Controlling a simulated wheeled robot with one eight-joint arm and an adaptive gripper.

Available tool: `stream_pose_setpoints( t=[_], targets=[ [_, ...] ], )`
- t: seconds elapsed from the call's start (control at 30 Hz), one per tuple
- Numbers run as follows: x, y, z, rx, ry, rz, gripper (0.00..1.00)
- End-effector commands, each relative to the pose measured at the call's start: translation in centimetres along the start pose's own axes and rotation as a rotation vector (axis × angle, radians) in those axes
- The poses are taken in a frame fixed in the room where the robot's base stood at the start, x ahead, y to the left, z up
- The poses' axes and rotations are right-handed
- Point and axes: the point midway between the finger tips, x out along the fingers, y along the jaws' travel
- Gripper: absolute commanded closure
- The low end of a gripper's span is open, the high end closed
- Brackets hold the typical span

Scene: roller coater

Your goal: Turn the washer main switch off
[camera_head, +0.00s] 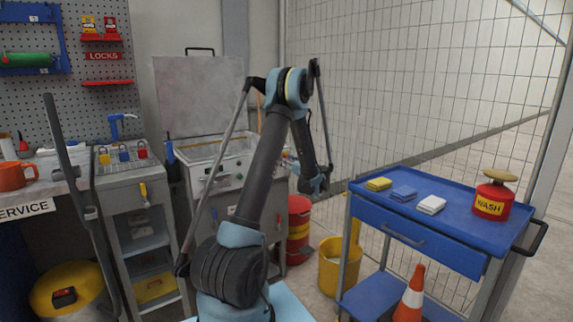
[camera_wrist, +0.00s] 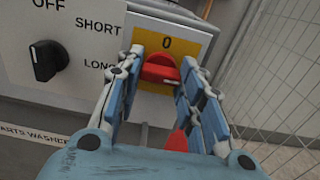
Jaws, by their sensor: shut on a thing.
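The washer main switch is a red knob (camera_wrist: 160,70) on a yellow plate (camera_wrist: 166,42) marked "0" at its top. In the wrist view its grip lies roughly crosswise, slightly tilted. My gripper (camera_wrist: 163,62) has one finger on each side of the knob and is shut on it. The parts washer (camera_head: 215,160) stands behind my arm in the head view, lid raised. There my gripper (camera_head: 316,182) is near the washer's right end, and the main switch cannot be made out behind the arm.
A black timer knob (camera_wrist: 47,61) with OFF, SHORT and LONG labels sits left of the switch. A wire mesh fence (camera_wrist: 275,90) runs close on the right.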

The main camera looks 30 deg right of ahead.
Motion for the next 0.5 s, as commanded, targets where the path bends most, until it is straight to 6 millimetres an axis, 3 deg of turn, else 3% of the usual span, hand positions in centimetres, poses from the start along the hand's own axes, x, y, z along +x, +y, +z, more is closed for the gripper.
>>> stream_pose_setpoints(
  t=[0.5],
  targets=[
    [0.01, -0.01, 0.02, -0.345, 0.000, -0.001, 0.89]
  ],
)
